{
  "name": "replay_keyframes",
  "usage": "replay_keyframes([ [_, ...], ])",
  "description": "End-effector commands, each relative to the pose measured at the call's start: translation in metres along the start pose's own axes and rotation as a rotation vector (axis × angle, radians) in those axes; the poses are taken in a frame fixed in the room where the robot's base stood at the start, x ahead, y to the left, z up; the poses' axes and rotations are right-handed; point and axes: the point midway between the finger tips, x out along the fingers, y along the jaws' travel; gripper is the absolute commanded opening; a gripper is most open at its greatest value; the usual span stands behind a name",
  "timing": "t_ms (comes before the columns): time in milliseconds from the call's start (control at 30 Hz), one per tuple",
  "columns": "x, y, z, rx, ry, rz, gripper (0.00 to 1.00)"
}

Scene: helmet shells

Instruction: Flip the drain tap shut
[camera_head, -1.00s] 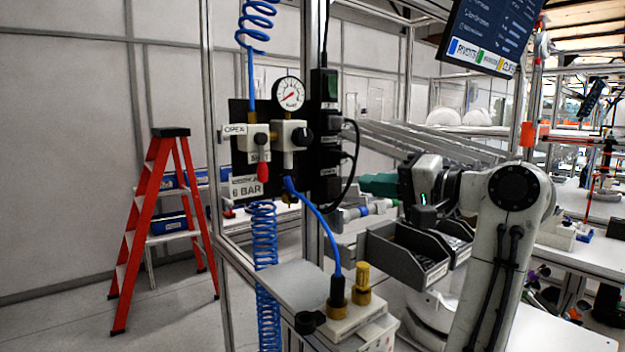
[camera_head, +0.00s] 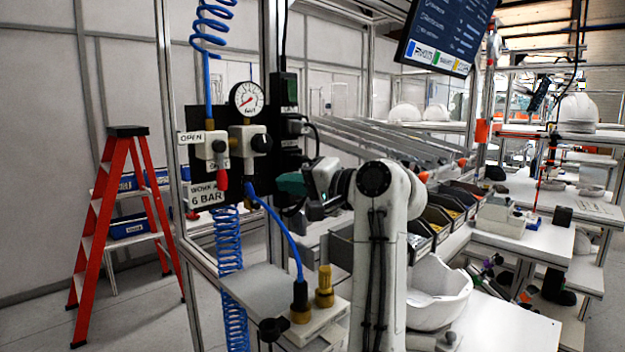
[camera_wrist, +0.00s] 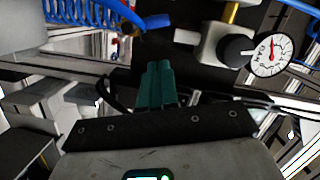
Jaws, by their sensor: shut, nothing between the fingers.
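A white regulator block with a black knob (camera_head: 261,142) and a round gauge (camera_head: 246,98) hangs on a black panel. In the wrist view the same gauge (camera_wrist: 273,54) and knob (camera_wrist: 236,50) are at upper right. A thin brass-coloured stem (camera_wrist: 231,12) runs from the white block there; I cannot tell whether it is the drain tap, or its lever position. A red-handled valve (camera_head: 221,184) hangs left of the regulator. My gripper (camera_head: 288,183), with teal fingers, is right of and slightly below the regulator, apart from it. The fingers (camera_wrist: 156,70) are together and empty.
A blue hose (camera_head: 279,222) curves down in front of the panel to a fitting beside a brass cap (camera_head: 325,289). A coiled blue hose (camera_head: 229,255) hangs left. Dark bins (camera_head: 437,217) and a white helmet shell (camera_head: 438,290) lie right of my arm. A red ladder (camera_head: 100,225) stands left.

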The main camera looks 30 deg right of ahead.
Motion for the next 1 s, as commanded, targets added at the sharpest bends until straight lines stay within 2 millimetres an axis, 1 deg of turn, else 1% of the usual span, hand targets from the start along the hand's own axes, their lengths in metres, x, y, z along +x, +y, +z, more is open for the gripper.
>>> replay_keyframes([
  [33,0.008,-0.002,0.005,0.000,-0.004,0.002,0.00],
  [100,0.015,-0.001,0.013,0.000,-0.004,0.002,0.00],
  [300,0.028,0.000,0.026,0.000,-0.001,0.001,0.00],
  [767,0.030,0.001,0.029,-0.001,0.000,0.001,0.00],
  [1000,0.030,0.000,0.030,-0.041,0.000,0.009,0.00],
])
